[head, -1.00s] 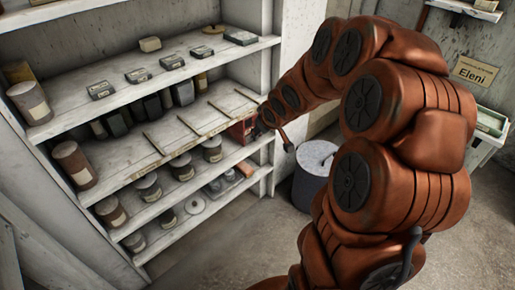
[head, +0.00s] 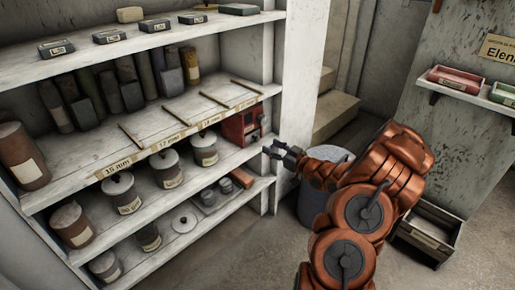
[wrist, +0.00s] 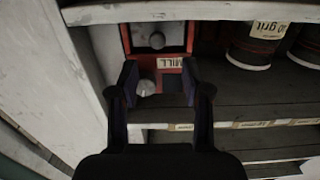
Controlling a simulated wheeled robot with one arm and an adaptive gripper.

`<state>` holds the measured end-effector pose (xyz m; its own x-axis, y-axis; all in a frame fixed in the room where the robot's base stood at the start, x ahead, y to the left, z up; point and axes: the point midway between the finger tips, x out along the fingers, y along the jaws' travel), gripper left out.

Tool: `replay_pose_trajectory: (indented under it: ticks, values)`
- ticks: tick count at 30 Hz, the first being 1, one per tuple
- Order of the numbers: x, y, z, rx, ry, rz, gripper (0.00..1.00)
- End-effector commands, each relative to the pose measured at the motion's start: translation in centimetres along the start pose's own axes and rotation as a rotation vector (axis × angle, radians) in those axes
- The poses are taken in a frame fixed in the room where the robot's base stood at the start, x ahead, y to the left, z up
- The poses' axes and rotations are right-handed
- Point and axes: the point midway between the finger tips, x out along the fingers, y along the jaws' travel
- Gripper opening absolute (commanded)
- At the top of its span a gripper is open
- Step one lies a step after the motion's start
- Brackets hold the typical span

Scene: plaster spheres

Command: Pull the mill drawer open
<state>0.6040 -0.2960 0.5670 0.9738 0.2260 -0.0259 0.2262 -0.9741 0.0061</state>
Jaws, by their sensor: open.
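The mill (head: 240,126) is a red box at the right end of a shelf in the head view. In the wrist view, the mill (wrist: 172,82) shows its MILL label, a pale round knob (wrist: 146,88), and a grey drawer front with a dark round knob (wrist: 157,40) near the top. The drawer looks shut. My gripper (head: 273,150) is open and empty, just right of and in front of the mill, apart from it. In the wrist view my gripper's two fingers (wrist: 159,70) point at the mill, with the drawer knob beyond them.
The white shelf post (head: 302,85) stands close by the mill. Lidded jars (head: 204,148) stand left of it, and more (wrist: 255,45) show in the wrist view. A grey bin (head: 313,200) stands on the floor by my arm.

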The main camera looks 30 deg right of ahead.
Motion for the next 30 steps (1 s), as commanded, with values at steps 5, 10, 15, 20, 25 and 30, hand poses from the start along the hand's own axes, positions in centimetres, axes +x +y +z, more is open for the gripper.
replay_pose_trajectory:
  ticks: [5, 10, 15, 20, 25, 30]
  values:
    - [-0.4, 0.4, 0.6, 0.007, 0.029, -0.002, 0.48]
    - [0.8, 0.5, 0.6, 0.005, 0.028, 0.001, 0.48]
    - [2.8, 0.5, 0.5, 0.003, 0.028, 0.0, 0.48]
    - [4.6, 0.4, 0.4, 0.005, 0.029, 0.0, 0.48]
    - [6.1, 0.3, 0.4, 0.005, 0.027, -0.002, 0.48]
    - [6.9, 0.4, 0.4, 0.006, 0.025, -0.001, 0.48]
